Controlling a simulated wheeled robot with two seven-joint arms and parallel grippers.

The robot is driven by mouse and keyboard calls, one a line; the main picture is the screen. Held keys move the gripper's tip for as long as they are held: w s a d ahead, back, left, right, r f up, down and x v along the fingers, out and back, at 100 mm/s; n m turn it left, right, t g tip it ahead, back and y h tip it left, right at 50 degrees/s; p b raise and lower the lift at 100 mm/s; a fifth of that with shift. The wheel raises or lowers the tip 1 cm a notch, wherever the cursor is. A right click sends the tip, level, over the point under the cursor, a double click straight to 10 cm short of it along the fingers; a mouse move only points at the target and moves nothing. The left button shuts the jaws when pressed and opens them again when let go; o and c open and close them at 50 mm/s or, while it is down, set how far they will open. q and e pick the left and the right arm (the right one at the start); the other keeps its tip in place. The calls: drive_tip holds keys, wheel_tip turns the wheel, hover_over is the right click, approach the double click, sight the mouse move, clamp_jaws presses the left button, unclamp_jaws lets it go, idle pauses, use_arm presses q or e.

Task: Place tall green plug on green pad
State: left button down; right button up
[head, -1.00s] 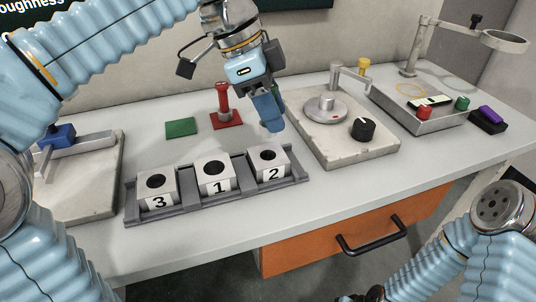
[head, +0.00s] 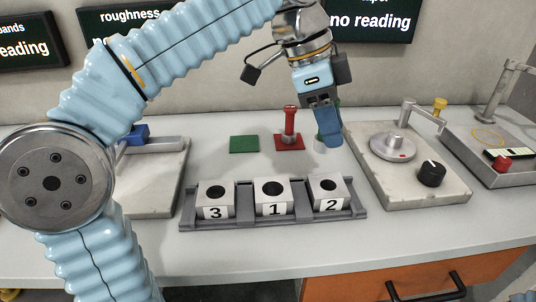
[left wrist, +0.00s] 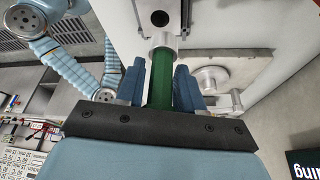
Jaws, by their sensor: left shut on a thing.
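My left gripper (head: 326,138) is shut on the tall green plug and holds it above the bench, behind the block marked 2. In the left wrist view the green plug (left wrist: 160,82) stands between the blue fingers, with a silver end (left wrist: 162,47) beyond them. In the head view the fingers hide most of the plug; only a little green and a pale end (head: 319,143) show. The flat green pad (head: 244,144) lies bare on the bench, left of the gripper.
A red plug (head: 290,120) stands on a red pad (head: 281,147) between the green pad and my gripper. A grey rack (head: 245,215) with blocks 3, 1 and 2 lies in front. A stone plate (head: 395,193) with a dial stands right.

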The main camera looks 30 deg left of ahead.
use_arm(q)
drive_tip(key=s+a+r+n+t+y+b, duration=0.1)
drive_tip(key=s+a+r+n+t+y, duration=0.15)
drive_tip(key=a+n, duration=0.8)
drive_tip(key=w+a+f, duration=0.3)
drive_tip(key=w+a+f+m, duration=0.1)
drive_tip(key=w+a+f, duration=0.1)
drive_tip(key=w+a, duration=0.1)
drive_tip(key=w+a+f+m+h, duration=0.1)
drive_tip(key=w+a+f, duration=0.2)
drive_tip(key=w+a, duration=0.1)
drive_tip(key=shift+a+f+m, duration=0.25)
drive_tip(key=shift+a+f, duration=0.05)
drive_tip(key=shift+f, duration=0.05)
drive_tip(key=f, duration=0.2)
drive_tip(key=w+f, duration=0.1)
drive_tip(key=f, duration=0.1)
drive_tip(key=shift+a+b, duration=0.3)
drive_tip(key=shift+a, duration=0.1)
drive_tip(key=shift+f, duration=0.25)
